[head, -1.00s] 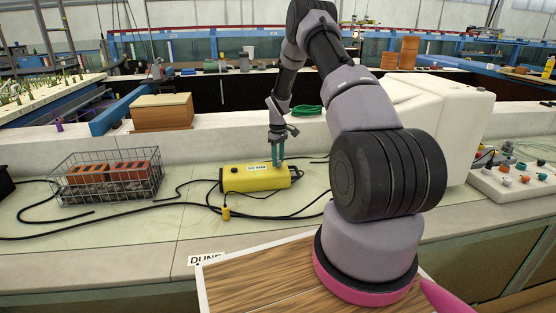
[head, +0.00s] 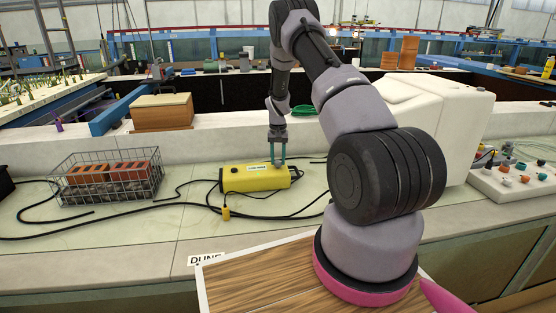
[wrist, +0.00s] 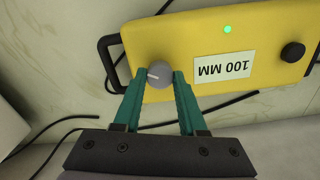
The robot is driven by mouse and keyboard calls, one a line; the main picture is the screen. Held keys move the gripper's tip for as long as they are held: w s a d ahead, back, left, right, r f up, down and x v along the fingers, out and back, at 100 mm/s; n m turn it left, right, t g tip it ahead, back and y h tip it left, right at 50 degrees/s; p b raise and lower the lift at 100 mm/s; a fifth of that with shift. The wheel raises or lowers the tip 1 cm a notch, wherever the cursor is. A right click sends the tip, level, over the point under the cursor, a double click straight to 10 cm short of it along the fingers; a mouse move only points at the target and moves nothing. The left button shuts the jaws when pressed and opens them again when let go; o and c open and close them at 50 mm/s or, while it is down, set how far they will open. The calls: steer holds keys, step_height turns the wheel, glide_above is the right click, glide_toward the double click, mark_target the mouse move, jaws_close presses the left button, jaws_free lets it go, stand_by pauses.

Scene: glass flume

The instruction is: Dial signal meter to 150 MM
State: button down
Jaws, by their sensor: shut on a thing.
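The signal meter is a yellow box (head: 255,179) lying on the pale counter in the head view. It fills the upper right of the wrist view (wrist: 190,45). Its white label (wrist: 225,67) appears upside down and reads "100 MM". A green light (wrist: 227,29) is lit beside the label. A grey dial knob (wrist: 159,75) with a white pointer line sits near one end of the box. My gripper (wrist: 152,80) has its two green fingers on either side of this knob, shut on it. In the head view my gripper (head: 278,160) points down at the box's right part.
A black knob (wrist: 293,52) sits at the box's other end, and black handles (wrist: 108,65) flank it. Black cables (head: 150,203) run over the counter. A wire basket with bricks (head: 107,177) stands left; a white control panel (head: 515,182) stands right.

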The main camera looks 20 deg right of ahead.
mark_target(278, 161)
steer(key=m, duration=0.6)
steer(key=shift+m, duration=0.3)
steer(key=m, duration=0.5)
steer(key=shift+m, duration=0.3)
steer(key=shift+c, duration=2.3)
jaws_free()
steer(key=shift+r, duration=0.1)
step_height(278, 161, up, 11)
steer(key=shift+f, duration=0.2)
